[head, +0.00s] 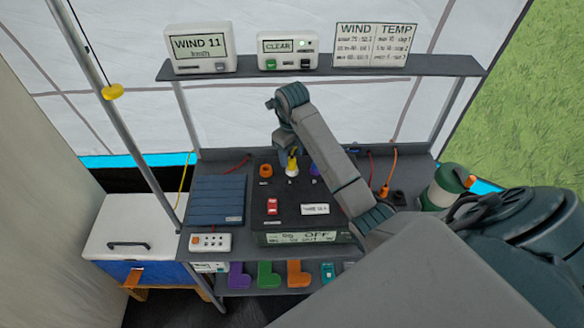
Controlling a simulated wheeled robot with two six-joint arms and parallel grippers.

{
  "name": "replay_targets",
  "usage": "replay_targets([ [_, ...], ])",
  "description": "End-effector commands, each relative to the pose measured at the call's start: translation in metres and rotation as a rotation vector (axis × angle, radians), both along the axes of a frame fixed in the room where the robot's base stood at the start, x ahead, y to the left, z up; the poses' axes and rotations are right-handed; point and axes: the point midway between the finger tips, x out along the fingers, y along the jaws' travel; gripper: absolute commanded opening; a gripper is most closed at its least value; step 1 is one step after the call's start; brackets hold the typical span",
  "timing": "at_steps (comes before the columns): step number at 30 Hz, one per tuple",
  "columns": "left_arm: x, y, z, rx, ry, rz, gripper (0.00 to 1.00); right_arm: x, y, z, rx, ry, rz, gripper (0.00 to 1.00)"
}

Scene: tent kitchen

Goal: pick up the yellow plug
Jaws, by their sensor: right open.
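A yellow plug (292,165) stands upright in the dark panel (258,215) on the table, with a pale base under it. My right arm reaches in from the right and bends down over the panel. My right gripper (291,158) is open and points down at the yellow plug. Its fingers are small and partly hidden by the wrist, so I cannot tell whether they touch the plug. My left gripper is not in view.
An orange knob-like piece (265,170) and a purple one (315,170) flank the plug closely. A shelf (350,68) with displays spans above. A green canister (445,186) stands at right.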

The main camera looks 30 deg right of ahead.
Motion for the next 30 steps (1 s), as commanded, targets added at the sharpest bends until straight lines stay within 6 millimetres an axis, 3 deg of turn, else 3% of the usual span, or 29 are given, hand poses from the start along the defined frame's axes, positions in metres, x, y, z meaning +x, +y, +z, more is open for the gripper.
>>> replay_targets([
  [3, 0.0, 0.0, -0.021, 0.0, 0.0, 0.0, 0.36, 0.001, -0.001, -0.02, 0.0, 0.0, 0.0, 0.51],
  [9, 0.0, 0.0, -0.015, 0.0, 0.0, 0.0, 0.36, 0.001, -0.001, -0.036, 0.0, 0.002, -0.001, 0.51],
  [14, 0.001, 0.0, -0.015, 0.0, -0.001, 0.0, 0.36, 0.001, -0.001, -0.036, 0.0, 0.001, 0.0, 0.51],
  [15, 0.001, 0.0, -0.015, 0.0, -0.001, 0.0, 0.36, 0.001, -0.001, -0.036, 0.0, 0.0, 0.0, 0.49],
  [22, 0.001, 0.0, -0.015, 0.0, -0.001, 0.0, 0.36, 0.001, -0.001, -0.036, 0.0, 0.0, 0.0, 0.04],
  [30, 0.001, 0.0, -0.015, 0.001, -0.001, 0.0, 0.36, 0.001, -0.001, -0.036, 0.0, 0.0, 0.0, 0.03],
])
